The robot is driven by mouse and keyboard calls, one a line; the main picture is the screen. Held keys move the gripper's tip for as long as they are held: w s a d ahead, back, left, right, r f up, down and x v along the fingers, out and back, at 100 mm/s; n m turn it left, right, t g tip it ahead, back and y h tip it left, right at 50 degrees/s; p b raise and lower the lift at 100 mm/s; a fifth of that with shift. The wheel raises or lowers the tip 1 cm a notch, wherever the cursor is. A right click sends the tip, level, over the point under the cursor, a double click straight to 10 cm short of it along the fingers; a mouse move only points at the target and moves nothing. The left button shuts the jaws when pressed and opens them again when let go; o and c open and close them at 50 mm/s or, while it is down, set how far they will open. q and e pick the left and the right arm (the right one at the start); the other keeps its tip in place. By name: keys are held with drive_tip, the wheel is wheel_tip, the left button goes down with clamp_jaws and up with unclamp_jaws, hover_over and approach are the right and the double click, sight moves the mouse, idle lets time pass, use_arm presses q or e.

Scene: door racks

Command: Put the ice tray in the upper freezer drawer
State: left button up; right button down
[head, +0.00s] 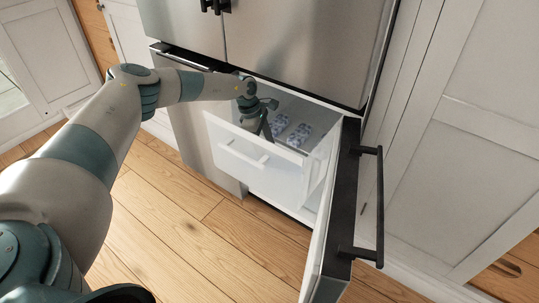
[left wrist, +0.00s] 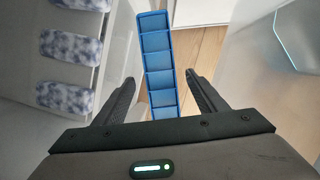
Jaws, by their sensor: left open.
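The blue ice tray (left wrist: 160,62) shows in the left wrist view as a long narrow strip of compartments running between my fingers. I do not make it out in the head view. My left gripper (left wrist: 160,80) is open, with a gap on either side of the tray. In the head view, the left gripper (head: 268,120) is at the left part of the pulled-out white upper freezer drawer (head: 245,150). I cannot tell whether the tray rests in the drawer or lies below it. My right gripper is out of view.
Several blue-and-white packs (head: 299,134) lie in the drawer right of the gripper. The freezer door (head: 342,200) with its black handle stands open at right. Steel upper doors (head: 290,45) are above. The wooden floor (head: 165,225) in front is clear.

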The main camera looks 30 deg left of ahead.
use_arm(q)
drive_tip(key=v, duration=0.6)
drive_tip(key=shift+r+p, duration=0.3)
drive_tip(key=shift+r, duration=0.05)
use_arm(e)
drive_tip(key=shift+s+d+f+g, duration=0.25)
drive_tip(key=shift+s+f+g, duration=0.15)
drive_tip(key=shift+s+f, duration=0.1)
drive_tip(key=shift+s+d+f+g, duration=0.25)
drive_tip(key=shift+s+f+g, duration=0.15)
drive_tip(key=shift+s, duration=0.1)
use_arm(q)
drive_tip(key=shift+a, duration=0.1)
drive_tip(key=shift+c, duration=0.6)
